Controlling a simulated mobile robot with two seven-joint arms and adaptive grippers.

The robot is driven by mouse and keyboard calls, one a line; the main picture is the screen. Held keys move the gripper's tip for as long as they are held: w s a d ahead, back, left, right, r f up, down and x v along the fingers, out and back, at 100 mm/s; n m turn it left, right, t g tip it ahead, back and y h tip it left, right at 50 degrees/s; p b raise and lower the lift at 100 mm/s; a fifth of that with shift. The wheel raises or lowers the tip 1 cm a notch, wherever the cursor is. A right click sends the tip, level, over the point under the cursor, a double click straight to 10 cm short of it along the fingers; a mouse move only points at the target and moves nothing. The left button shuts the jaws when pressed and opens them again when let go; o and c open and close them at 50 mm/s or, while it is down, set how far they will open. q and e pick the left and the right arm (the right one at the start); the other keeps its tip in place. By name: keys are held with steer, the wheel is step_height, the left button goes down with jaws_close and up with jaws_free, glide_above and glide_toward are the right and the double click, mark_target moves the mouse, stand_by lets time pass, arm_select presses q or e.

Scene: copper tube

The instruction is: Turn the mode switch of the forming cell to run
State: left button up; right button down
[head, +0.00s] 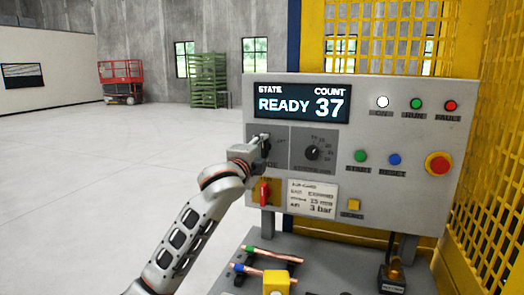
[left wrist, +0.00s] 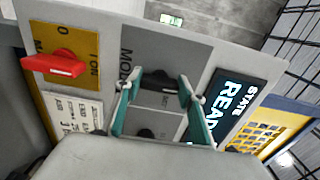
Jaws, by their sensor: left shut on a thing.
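The forming cell's grey control panel (head: 365,105) stands in front of me, its display (head: 300,103) reading READY and COUNT 37. My left gripper (head: 262,146) is at the dark grey mode plate on the panel's left side. In the left wrist view its teal fingers (left wrist: 160,84) are shut on the black mode switch knob (left wrist: 158,79), one finger on each side. The plate's lettering is partly covered, so the position the switch points to cannot be read. In the head view the gripper hides most of the switch. My right gripper is not in view.
A black dial (head: 312,152) sits right of the switch. A red rotary handle (head: 265,192) on a yellow plate is below it. A red emergency button (head: 438,164) and several buttons are farther right. Copper tubes (head: 270,275) lie below the panel. Yellow mesh guards (head: 490,130) stand right.

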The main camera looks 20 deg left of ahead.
arm_select(q)
steer(key=o, duration=1.1)
steer(key=shift+s, duration=0.25)
steer(key=s, duration=1.1)
steer(key=shift+s+a, duration=0.25)
